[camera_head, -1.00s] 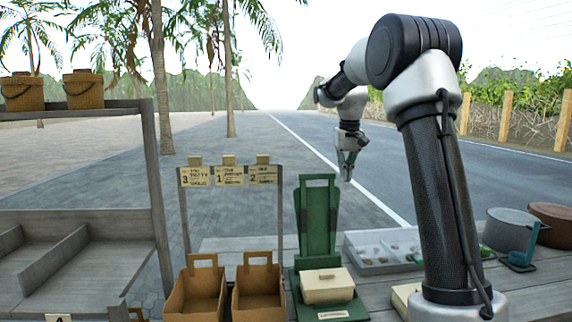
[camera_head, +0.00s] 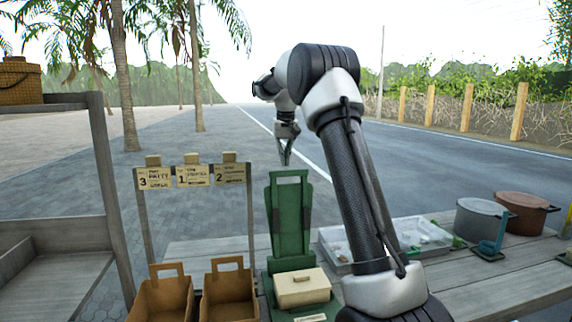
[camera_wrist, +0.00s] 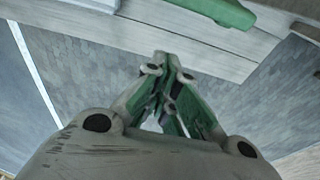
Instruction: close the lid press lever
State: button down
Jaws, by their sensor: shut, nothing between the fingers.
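The green lid press lever (camera_head: 289,215) stands upright at the back of its green base, with a rectangular handle opening at its top. A cream lidded box (camera_head: 302,287) sits on the base in front of it. My gripper (camera_head: 286,161) is shut and empty, pointing down, just above the lever's top in the head view and apart from it as far as I can tell. In the wrist view my gripper (camera_wrist: 163,58) has its fingertips together, and part of a green piece (camera_wrist: 222,10), likely the press, shows at the top edge.
Two brown paper bags (camera_head: 164,298) stand left of the press under a rack of numbered cards (camera_head: 194,176). A clear tray (camera_head: 335,243) of small items lies to the right, partly behind my arm. Pots (camera_head: 479,219) stand farther right on the wooden table (camera_head: 450,275).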

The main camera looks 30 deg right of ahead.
jog(key=shift+s+a+f, duration=0.15)
jog(key=shift+s+f, duration=0.05)
jog(key=shift+s, duration=0.4)
jog(key=shift+s+a+f, duration=0.15)
jog(key=shift+s+a, duration=0.05)
jog(key=shift+s, duration=0.4)
jog(key=shift+s+a+f, duration=0.15)
jog(key=shift+s+f, duration=0.05)
jog(key=shift+s, duration=0.4)
jog(key=shift+s, duration=0.1)
